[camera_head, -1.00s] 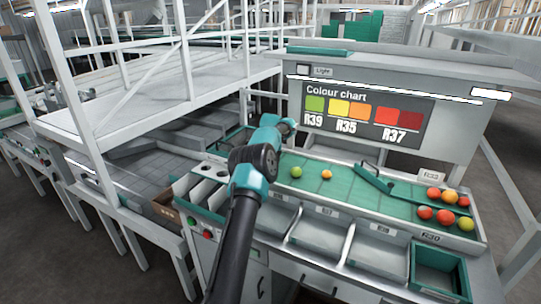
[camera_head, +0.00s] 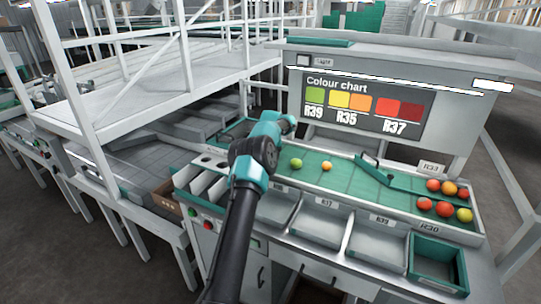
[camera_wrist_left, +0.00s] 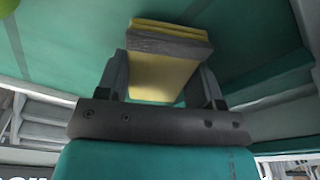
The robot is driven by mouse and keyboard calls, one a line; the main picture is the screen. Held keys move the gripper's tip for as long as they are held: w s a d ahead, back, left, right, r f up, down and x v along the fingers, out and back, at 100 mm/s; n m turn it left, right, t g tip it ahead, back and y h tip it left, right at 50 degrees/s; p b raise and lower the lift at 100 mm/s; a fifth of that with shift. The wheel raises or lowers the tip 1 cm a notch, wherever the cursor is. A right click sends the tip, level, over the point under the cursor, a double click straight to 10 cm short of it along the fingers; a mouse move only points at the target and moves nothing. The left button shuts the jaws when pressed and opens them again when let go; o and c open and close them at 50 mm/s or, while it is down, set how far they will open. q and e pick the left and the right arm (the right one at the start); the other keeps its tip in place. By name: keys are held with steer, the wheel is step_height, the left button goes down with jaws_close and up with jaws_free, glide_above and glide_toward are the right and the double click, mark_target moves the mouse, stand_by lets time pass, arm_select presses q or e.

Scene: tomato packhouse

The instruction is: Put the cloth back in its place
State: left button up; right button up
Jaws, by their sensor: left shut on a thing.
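A folded cloth (camera_wrist_left: 160,75), yellow with a grey band, is between the fingers of my left gripper (camera_wrist_left: 163,92) in the left wrist view. The gripper is shut on it. The cloth is over a green surface; I cannot tell whether it touches it. In the head view my left arm reaches over the sorting bench, and its own links hide the gripper and the cloth. My right gripper is not in view.
Green (camera_head: 296,163) and orange (camera_head: 327,167) tomatoes lie on the green mat (camera_head: 315,182). Several red, orange and yellow tomatoes are at its right end, beside a green divider (camera_head: 400,184). Grey bins (camera_head: 319,228) and a green crate (camera_head: 437,247) line the front.

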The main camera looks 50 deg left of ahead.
arm_select(q)
steer(key=shift+f, duration=0.35)
steer(key=o, duration=1.1)
steer(key=shift+o, duration=0.2)
steer(key=shift+c, duration=0.5)
steer(key=shift+c, duration=1.1)
steer(key=shift+r, duration=3.5)
